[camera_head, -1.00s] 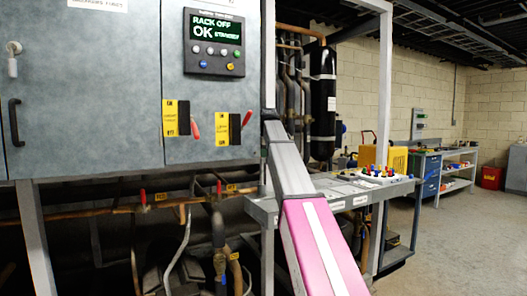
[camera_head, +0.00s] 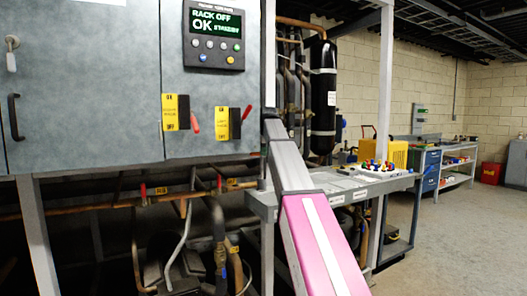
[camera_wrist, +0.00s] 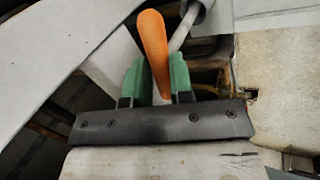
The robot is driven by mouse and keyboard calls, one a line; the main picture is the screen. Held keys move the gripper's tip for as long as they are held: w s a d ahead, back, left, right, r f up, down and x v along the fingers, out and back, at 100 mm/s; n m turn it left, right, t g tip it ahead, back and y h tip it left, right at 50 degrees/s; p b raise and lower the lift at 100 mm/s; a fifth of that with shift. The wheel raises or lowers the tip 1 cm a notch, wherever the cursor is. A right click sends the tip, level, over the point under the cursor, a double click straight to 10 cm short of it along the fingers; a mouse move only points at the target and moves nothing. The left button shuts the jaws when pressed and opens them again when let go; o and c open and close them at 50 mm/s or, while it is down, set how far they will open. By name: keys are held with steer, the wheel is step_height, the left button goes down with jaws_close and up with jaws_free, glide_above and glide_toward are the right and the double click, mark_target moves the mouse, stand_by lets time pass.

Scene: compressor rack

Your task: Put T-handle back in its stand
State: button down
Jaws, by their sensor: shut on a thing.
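In the wrist view an orange handle (camera_wrist: 151,36), which looks like the T-handle's grip, stands between the two green fingers of my gripper (camera_wrist: 158,76). My gripper is shut on it. In the head view my gripper and the handle are not visible. I cannot make out the T-handle's stand for sure in either view.
A grey cabinet (camera_head: 85,85) with a display panel (camera_head: 214,35) fills the left. A grey bench (camera_head: 345,186) with small coloured items (camera_head: 378,167) stands right of it. A black cylinder (camera_head: 323,95) hangs behind. Pipes run below the cabinet. The floor at right (camera_head: 440,245) is clear.

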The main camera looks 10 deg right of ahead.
steer(key=shift+f, duration=0.25)
stand_by(0.4)
steer(key=c, duration=0.9)
jaws_free()
steer(key=shift+r, duration=0.1)
steer(key=v, duration=1)
steer(key=shift+s+r, duration=0.15)
steer(key=shift+r, duration=0.1)
steer(key=shift+s, duration=0.1)
